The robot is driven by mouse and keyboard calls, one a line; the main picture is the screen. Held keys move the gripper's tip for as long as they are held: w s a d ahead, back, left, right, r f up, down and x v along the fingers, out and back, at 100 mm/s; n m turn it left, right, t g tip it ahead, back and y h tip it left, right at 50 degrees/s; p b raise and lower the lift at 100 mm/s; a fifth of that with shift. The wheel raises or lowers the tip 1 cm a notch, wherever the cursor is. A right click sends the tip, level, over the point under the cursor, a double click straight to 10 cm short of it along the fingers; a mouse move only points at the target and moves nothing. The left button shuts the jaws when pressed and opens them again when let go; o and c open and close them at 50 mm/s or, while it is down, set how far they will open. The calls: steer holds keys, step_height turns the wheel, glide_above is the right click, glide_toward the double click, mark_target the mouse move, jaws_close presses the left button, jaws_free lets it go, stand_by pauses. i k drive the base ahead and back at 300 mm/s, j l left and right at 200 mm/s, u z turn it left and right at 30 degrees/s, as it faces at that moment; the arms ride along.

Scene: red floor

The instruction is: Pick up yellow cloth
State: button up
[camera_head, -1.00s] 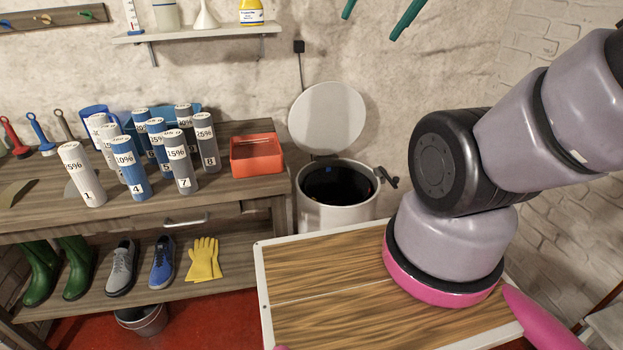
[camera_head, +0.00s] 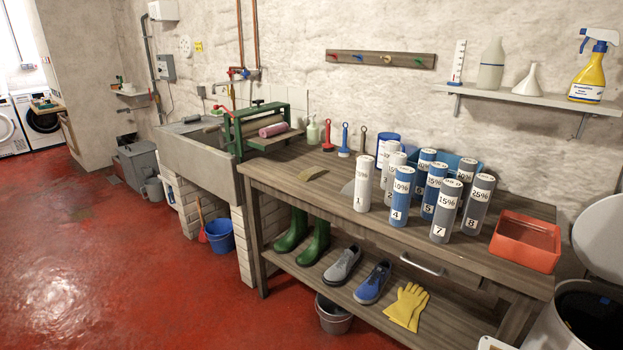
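I do not see a plain yellow cloth that I can name with certainty. A pair of yellow gloves (camera_head: 407,306) lies on the lower shelf of the wooden workbench, right of the blue shoe (camera_head: 373,283). My gripper and arm are out of view.
The workbench (camera_head: 290,167) bears several numbered cylinders (camera_head: 401,196) and a red tray (camera_head: 526,240). A sink (camera_head: 195,155) with a green roller press stands left of it. A grey bucket (camera_head: 333,315) stands under the shelf. Red floor (camera_head: 130,260) is open at left.

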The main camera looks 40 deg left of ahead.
mark_target(313, 173)
steer(key=u, duration=1.55)
steer(key=i+j+z, duration=0.4)
steer(key=i+j, duration=0.2)
steer(key=i+j+z, duration=0.4)
steer(key=j, duration=0.4)
steer(key=i+j+z, duration=0.2)
steer(key=i+j, duration=0.15)
steer(key=i+l, duration=0.1)
steer(key=i, duration=0.15)
